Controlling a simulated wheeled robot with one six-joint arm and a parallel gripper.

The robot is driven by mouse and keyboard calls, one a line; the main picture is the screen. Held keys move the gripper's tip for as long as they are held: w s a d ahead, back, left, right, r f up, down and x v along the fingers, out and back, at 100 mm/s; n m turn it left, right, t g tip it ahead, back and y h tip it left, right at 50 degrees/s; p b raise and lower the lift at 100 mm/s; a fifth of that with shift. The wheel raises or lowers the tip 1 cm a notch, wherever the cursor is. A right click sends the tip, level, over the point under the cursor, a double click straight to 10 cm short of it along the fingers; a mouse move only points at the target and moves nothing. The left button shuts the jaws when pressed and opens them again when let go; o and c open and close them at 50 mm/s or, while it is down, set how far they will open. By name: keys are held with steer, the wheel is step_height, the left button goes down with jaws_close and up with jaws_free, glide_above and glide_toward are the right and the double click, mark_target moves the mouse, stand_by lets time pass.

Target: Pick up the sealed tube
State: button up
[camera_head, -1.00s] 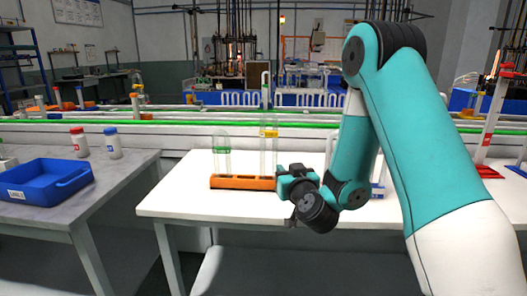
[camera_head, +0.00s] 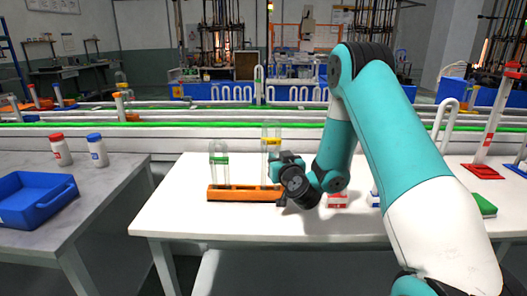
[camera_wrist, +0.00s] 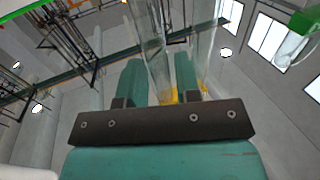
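An orange rack (camera_head: 235,194) on the white table holds two upright clear tubes. The left tube (camera_head: 220,165) has a green band; the taller right tube (camera_head: 272,140) has a yellow band. I cannot tell from the frames which is sealed. My gripper (camera_head: 279,172) is at the rack's right end, beside the lower part of the yellow-banded tube, partly hidden by my wrist. In the wrist view my gripper (camera_wrist: 159,80) has its fingers apart. The yellow-banded tube (camera_wrist: 160,50) shows between and behind them, partly covered by the right finger. The green-banded tube (camera_wrist: 292,42) is at upper right.
Red-marked (camera_head: 337,200) and blue-marked (camera_head: 374,198) stands are right of my wrist, with a green item (camera_head: 484,205) farther right. A blue tray (camera_head: 30,205) and two capped bottles sit on the grey left table. The white table's front is clear.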

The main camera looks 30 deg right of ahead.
steer(key=shift+w+d, duration=0.1)
steer(key=shift+w, duration=0.05)
steer(key=shift+a, duration=0.2)
jaws_close()
steer(key=shift+w, duration=0.1)
